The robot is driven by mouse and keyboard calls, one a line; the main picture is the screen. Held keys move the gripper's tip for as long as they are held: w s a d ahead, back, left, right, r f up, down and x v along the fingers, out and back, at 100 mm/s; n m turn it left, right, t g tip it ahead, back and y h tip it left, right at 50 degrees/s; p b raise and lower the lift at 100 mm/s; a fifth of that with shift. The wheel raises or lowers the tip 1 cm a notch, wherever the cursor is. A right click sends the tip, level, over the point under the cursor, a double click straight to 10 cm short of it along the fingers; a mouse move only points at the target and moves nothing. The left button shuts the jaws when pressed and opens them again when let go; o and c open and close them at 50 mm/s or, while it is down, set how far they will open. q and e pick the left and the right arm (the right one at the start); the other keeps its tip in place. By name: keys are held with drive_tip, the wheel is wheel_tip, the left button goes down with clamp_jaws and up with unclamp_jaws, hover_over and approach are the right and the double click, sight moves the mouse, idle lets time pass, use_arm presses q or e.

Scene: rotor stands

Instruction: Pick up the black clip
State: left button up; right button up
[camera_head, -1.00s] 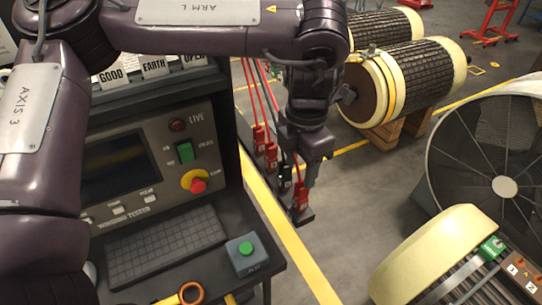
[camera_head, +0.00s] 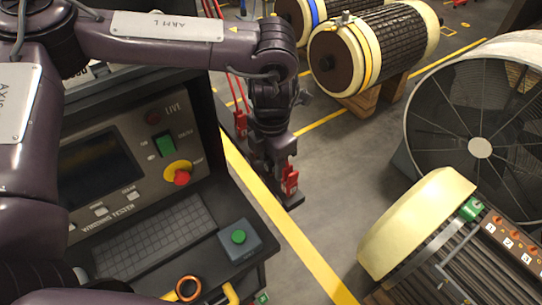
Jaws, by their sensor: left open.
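My left gripper (camera_head: 271,168) hangs pointing down beside the right side of the winding tester, at the row of hanging clips. It is open. The black clip is not visible now; my gripper covers the place between the red clips. One red clip (camera_head: 290,180) shows just right of my fingers, at the end of a dark rail. Another red clip (camera_head: 240,125) hangs on red leads to the left of my wrist. I cannot tell whether my fingers are around the black clip or only in front of it. My right gripper is not in view.
The winding tester (camera_head: 130,150) with its keyboard and a green-button box (camera_head: 240,243) stands at the left. Rotors (camera_head: 385,55) on wooden stands are behind. A large fan (camera_head: 480,148) and a near rotor (camera_head: 420,215) stand at the right. The middle floor is open.

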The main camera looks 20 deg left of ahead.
use_arm(q)
drive_tip(key=shift+d+f, duration=0.1)
drive_tip(key=shift+c, duration=0.4)
clamp_jaws()
drive_tip(key=shift+w+r, duration=0.1)
drive_tip(key=shift+r, duration=0.3)
wheel_tip(320, 180, up, 4)
drive_tip(key=shift+r+b, duration=0.1)
drive_tip(key=shift+b, duration=0.4)
wheel_tip(320, 180, up, 15)
drive_tip(key=p, duration=0.1)
drive_tip(key=shift+p, duration=0.35)
